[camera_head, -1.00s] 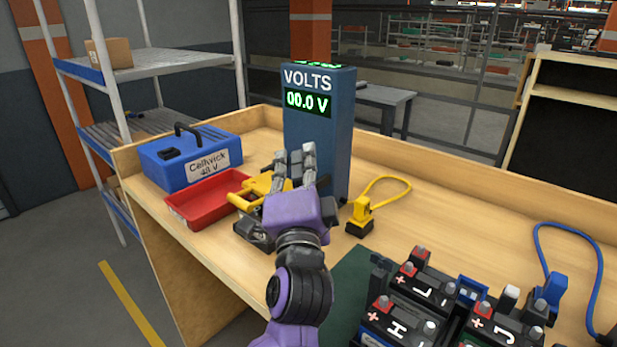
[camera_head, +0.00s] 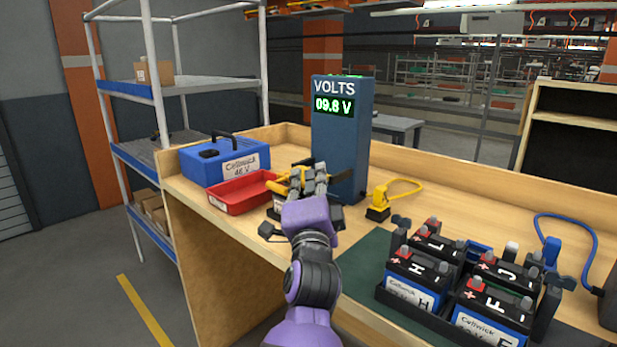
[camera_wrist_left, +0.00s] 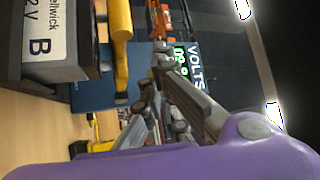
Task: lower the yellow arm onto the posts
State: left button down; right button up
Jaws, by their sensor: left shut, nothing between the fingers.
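The yellow arm (camera_head: 283,184) is beside the blue VOLTS meter (camera_head: 341,140), partly hidden behind my left gripper (camera_head: 318,176). In the left wrist view the yellow arm (camera_wrist_left: 122,62) crosses close to a dark battery labelled B (camera_wrist_left: 45,45). The posts are not clear, so I cannot tell whether the arm touches them. The meter's green display reads about 09.8 V. My left gripper is shut and empty, its fingers next to the yellow arm; contact is unclear. My right gripper is not in view.
A red tray (camera_head: 240,196) and a blue Cellwick case (camera_head: 222,160) stand left of the arm. A yellow connector with a looped cable (camera_head: 380,205) is right of the meter. Several batteries (camera_head: 440,290) sit in a dark holder at front right.

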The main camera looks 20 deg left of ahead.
pick_arm(q)
notch_tip(320, 180, down, 2)
jog(key=shift+s+a+f+b, duration=0.1)
jog(key=shift+s+f+b, duration=0.1)
jog(key=shift+b, duration=0.3)
jog(key=shift+f, duration=0.1)
dwell(0.4)
jog(key=v, duration=0.7)
jog(key=shift+s, duration=0.2)
jog(key=shift+f, duration=0.15)
